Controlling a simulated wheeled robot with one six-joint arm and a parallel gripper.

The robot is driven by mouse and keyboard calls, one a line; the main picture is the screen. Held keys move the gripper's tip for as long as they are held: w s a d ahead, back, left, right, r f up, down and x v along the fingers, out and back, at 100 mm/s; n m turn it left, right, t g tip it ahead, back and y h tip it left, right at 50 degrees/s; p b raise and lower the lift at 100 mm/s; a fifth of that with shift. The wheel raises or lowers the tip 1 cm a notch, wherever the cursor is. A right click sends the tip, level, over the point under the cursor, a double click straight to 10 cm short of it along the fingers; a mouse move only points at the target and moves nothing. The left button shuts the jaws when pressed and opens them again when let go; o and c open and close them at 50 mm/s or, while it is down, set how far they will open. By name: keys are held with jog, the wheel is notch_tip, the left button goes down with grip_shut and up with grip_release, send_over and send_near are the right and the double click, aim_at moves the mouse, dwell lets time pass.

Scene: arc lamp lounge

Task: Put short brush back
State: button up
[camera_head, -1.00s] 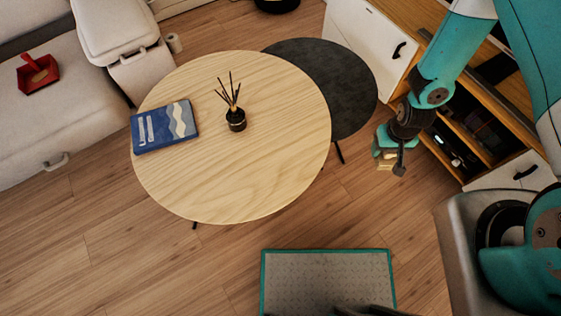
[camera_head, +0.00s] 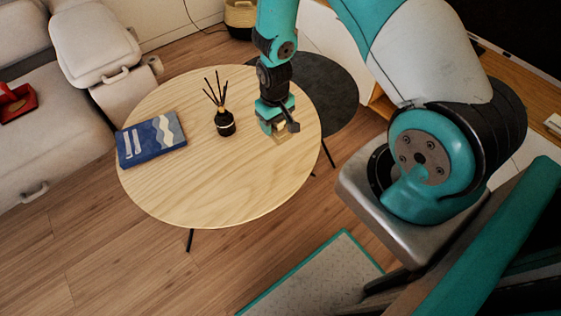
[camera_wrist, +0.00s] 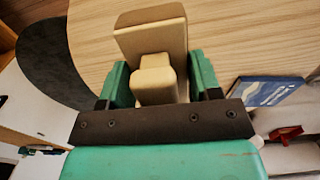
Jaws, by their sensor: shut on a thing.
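My gripper (camera_head: 273,118) is shut on a short beige brush (camera_head: 282,138), held over the right part of the round wooden table (camera_head: 230,190). In the wrist view the brush (camera_wrist: 152,42) sits between the teal fingers (camera_wrist: 158,85), its narrow part towards the palm and its wide block beyond. Whether it touches the tabletop I cannot tell. A red dustpan (camera_head: 18,108) lies on the sofa seat at the far left, cut by the picture edge. It also shows small in the wrist view (camera_wrist: 286,134).
A blue book (camera_head: 150,140) and a black reed diffuser (camera_head: 225,124) stand on the table, the diffuser just left of my gripper. A dark round table (camera_head: 335,90) adjoins behind. A pale sofa (camera_head: 60,140) is left, a wicker basket (camera_head: 240,18) at the back.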

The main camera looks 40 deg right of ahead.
jog(key=w+d+r+b, duration=0.25)
jog(key=d+b, duration=0.35)
jog(key=b, duration=1.2)
jog(key=f+b, duration=0.2)
jog(key=f, duration=0.4)
jog(key=f+b, duration=0.3)
jog(key=f, duration=0.3)
jog(key=f+b, duration=0.2)
jog(key=f, duration=0.4)
jog(key=shift+s+a+f+b, duration=0.25)
jog(key=shift+f+b, duration=0.05)
jog(key=shift+b, duration=0.05)
jog(key=o, duration=0.9)
